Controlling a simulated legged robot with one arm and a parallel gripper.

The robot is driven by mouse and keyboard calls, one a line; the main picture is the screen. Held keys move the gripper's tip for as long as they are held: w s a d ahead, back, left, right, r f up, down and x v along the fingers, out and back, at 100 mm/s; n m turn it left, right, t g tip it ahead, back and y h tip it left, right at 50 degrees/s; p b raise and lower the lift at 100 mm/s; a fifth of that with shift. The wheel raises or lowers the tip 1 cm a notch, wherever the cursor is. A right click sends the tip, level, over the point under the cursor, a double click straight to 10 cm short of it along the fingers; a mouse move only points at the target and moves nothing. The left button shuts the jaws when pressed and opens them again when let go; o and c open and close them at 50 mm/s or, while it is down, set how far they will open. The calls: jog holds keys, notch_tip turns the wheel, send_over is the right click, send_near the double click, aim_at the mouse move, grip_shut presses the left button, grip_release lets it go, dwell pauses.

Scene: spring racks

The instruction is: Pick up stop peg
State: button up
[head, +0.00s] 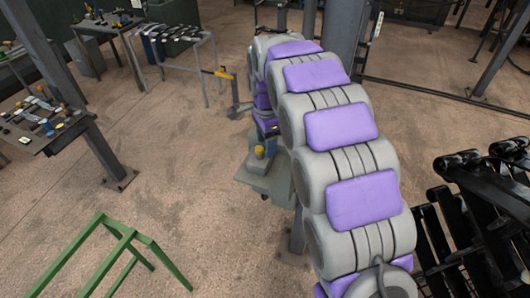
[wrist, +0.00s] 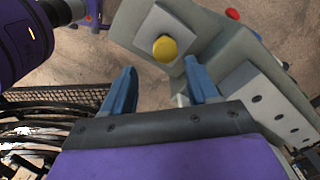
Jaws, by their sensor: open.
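A yellow round-topped peg (wrist: 165,48), which looks like the stop peg, stands on a pale square plate on a grey-green fixture (wrist: 135,18) in the wrist view. In the head view a small yellow top (head: 259,150) shows on a grey stand (head: 277,182) below the end of my arm. My gripper (wrist: 160,65) is open, with its two blue fingers apart. The peg appears between and beyond the fingertips, with nothing held. I cannot tell the exact gap to it. In the head view my arm hides most of the gripper.
A red knob (wrist: 232,14) sits on the fixture near the peg. Black coil springs on a rack (head: 465,215) stand at the right. A green frame (head: 122,240) and a dark table with small parts (head: 45,122) are at the left. The floor between is clear.

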aim_at(258, 148)
jog(key=a+f, duration=0.1)
jog(key=f, duration=0.1)
jog(key=a+f, duration=0.2)
jog(key=shift+w+a+f, duration=0.1)
jog(key=shift+w+f, duration=0.05)
jog(key=shift+f, duration=0.05)
jog(key=shift+a, duration=0.25)
jog(key=shift+d+r, duration=0.15)
jog(key=shift+d, duration=0.9)
jog(key=c, duration=0.3)
jog(key=shift+d, duration=0.5)
jog(key=c, duration=0.3)
jog(key=shift+c, duration=0.7)
jog(key=shift+a, duration=0.95)
grip_shut()
